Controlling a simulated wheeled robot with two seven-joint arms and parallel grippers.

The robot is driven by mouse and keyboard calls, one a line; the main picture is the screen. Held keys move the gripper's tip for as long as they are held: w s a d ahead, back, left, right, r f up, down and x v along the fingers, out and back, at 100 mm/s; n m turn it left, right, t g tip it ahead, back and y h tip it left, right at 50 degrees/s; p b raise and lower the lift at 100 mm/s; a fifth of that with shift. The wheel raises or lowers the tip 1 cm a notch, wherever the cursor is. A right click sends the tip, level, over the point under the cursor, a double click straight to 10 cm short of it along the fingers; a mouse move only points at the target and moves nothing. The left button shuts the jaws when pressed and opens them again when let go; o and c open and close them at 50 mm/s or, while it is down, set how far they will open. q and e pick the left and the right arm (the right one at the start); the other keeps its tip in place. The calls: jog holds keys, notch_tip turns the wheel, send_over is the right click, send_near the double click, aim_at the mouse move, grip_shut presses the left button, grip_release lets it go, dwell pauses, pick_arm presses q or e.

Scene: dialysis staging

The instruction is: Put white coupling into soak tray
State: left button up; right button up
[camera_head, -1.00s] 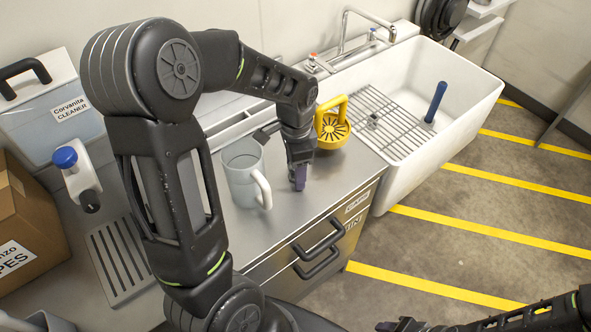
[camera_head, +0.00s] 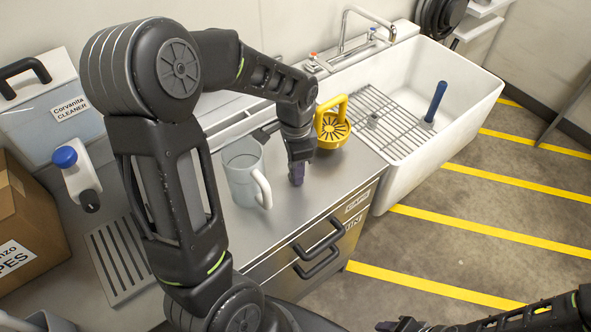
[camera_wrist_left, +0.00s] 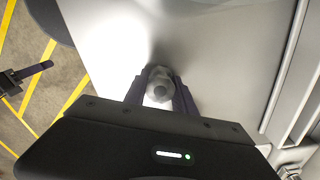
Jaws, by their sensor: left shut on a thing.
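My left gripper (camera_head: 296,178) points down low over the steel counter, just right of the clear jug. In the left wrist view its dark fingers (camera_wrist_left: 160,98) are shut on a pale grey-white coupling (camera_wrist_left: 159,84) with a rounded end. The coupling is hidden in the head view. I cannot tell whether it touches the counter. My right gripper (camera_head: 400,325) shows at the bottom edge of the head view, away from the counter; its jaws are unclear. I cannot identify a soak tray for sure; a grey container rim (camera_head: 48,322) shows at the bottom left.
The clear jug (camera_head: 240,178) stands close left of my left gripper. A yellow-handled item (camera_head: 333,125) stands behind it. The white sink (camera_head: 460,90) holds a wire rack (camera_head: 385,115), a small grey fitting and a blue-handled thing (camera_head: 436,102). A cardboard box (camera_head: 30,225) is at far left.

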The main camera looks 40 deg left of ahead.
pick_arm(q)
grip_shut()
notch_tip(320, 180, up, 10)
dwell(0.5)
jog(key=shift+d, duration=0.1)
dwell(0.5)
